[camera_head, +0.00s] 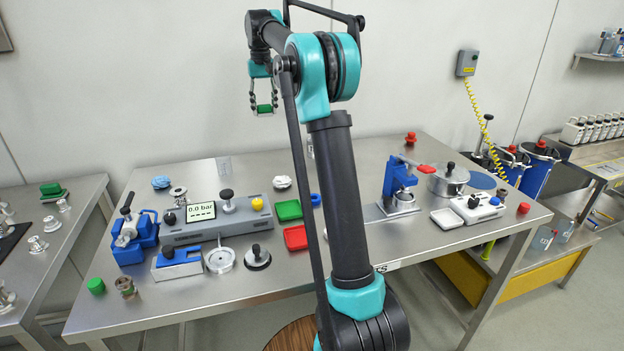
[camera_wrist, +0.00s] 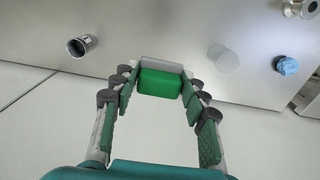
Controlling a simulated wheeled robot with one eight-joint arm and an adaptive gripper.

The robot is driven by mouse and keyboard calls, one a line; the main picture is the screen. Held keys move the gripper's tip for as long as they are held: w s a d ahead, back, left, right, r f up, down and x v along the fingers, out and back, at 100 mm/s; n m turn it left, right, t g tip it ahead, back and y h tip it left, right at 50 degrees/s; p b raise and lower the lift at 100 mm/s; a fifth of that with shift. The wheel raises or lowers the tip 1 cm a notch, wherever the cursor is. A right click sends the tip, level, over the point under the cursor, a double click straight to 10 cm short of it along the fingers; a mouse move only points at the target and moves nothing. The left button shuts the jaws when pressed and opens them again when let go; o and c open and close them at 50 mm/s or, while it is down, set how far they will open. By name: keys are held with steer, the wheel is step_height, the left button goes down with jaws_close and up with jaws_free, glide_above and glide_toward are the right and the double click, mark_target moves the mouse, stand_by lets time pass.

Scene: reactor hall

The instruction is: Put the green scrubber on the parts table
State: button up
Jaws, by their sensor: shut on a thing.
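The green scrubber (camera_wrist: 160,84) is a green block with a pale grey side, held between the fingers of my gripper (camera_wrist: 158,92). In the head view my gripper (camera_head: 264,96) hangs high near the back wall, with the green scrubber (camera_head: 264,109) small between its fingertips. The steel parts table (camera_head: 330,262) fills the middle of the head view, its front label ending in "TS" and partly hidden by my arm. In the wrist view the table top (camera_wrist: 160,22) lies below and beyond the scrubber, which is clear of it.
A pressure gauge block (camera_head: 215,220), blue clamp (camera_head: 133,235), green tray (camera_head: 288,210), red tray (camera_head: 296,238) and blue press (camera_head: 398,185) stand on the table. A blue crumpled thing (camera_head: 161,182) lies at the back left. Bare steel shows along the back between things.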

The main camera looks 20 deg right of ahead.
mark_target(269, 167)
step_height(269, 167, down, 20)
steer(key=shift+w+r, duration=0.1)
steer(key=shift+w, duration=0.05)
stand_by(0.4)
steer(key=o, duration=0.9)
steer(key=shift+o, duration=0.2)
step_height(269, 167, up, 12)
